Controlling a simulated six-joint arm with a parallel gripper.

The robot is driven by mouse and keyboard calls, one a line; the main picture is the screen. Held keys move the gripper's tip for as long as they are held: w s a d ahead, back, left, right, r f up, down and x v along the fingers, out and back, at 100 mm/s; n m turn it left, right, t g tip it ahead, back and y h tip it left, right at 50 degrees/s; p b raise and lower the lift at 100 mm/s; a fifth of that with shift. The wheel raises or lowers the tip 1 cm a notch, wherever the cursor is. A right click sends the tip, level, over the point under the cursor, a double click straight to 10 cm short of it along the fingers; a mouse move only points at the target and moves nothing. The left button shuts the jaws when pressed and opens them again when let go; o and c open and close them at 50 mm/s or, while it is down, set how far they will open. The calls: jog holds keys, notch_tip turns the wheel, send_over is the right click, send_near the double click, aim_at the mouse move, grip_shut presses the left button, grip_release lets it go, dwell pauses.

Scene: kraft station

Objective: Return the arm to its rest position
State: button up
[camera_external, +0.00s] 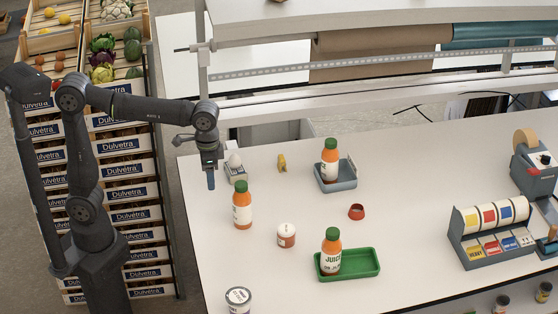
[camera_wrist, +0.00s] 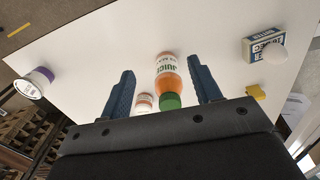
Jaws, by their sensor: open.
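My gripper (camera_external: 211,180) hangs from my arm over the left edge of the white table, pointing down. In the wrist view its two blue fingers (camera_wrist: 162,95) stand wide apart with nothing held between them. An orange juice bottle with a green cap (camera_external: 242,205) stands on the table to the right of and below my gripper. A juice bottle (camera_wrist: 168,75) also shows beyond the fingers in the wrist view.
A juice bottle stands in a green tray (camera_external: 362,262) and another in a grey tray (camera_external: 340,185). Stacked crates (camera_external: 140,215) stand left.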

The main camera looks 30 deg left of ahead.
jog(key=shift+s+a+f, duration=0.15)
jog(key=shift+s+a, duration=0.25)
jog(key=shift+s, duration=0.2)
jog(key=shift+s+a+f, duration=0.1)
jog(key=shift+s+a, duration=0.3)
jog(key=shift+s, duration=0.15)
